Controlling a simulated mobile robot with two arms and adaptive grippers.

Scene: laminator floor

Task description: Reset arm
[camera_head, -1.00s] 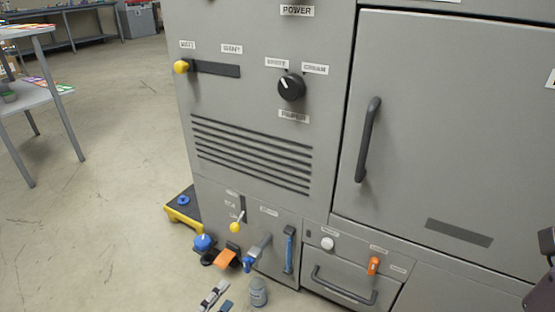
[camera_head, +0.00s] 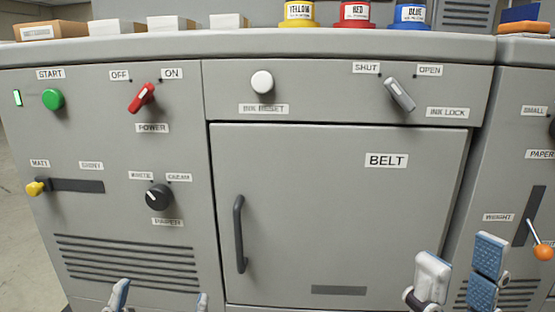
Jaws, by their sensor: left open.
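My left gripper (camera_head: 160,299) is at the bottom left of the head view, in front of the vent slots. Its two blue-grey fingertips stand well apart with nothing between them. The rest of it is below the picture edge. My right gripper (camera_head: 457,272) is at the bottom right, in front of the lower right side of the belt door. Its fingers, with blue pads, show a gap between them and no object there. The task names no object.
The grey machine front has a red power switch (camera_head: 141,97), a green start button (camera_head: 53,99), a black paper knob (camera_head: 158,197), a grey ink lock lever (camera_head: 399,95) and a door handle (camera_head: 239,234). An orange-tipped weight lever (camera_head: 543,252) is at right. Ink pots stand on top.

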